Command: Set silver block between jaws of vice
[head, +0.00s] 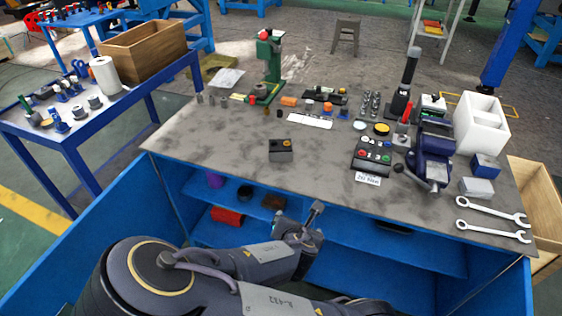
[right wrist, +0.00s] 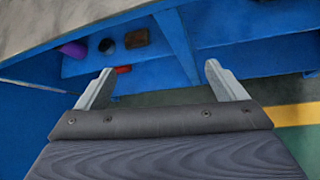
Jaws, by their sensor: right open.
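The vice (head: 432,165) is dark blue and stands at the right of the bench in the head view. The silver block (head: 476,187) lies flat on the bench just right of the vice, apart from it. I see no block in the vice, though its jaw gap is hard to make out. My left gripper (head: 314,212) is low in front of the bench's front edge, well away from block and vice; its finger opening is unclear. My right gripper (right wrist: 158,85) shows only in the right wrist view, open and empty, facing the blue shelf below the bench top.
A blue box (head: 486,165) sits close behind the block. A white holder (head: 481,122) stands behind it. Two wrenches (head: 492,210) lie in front. A button box (head: 372,156) is left of the vice. The bench top's left front (head: 210,145) is clear.

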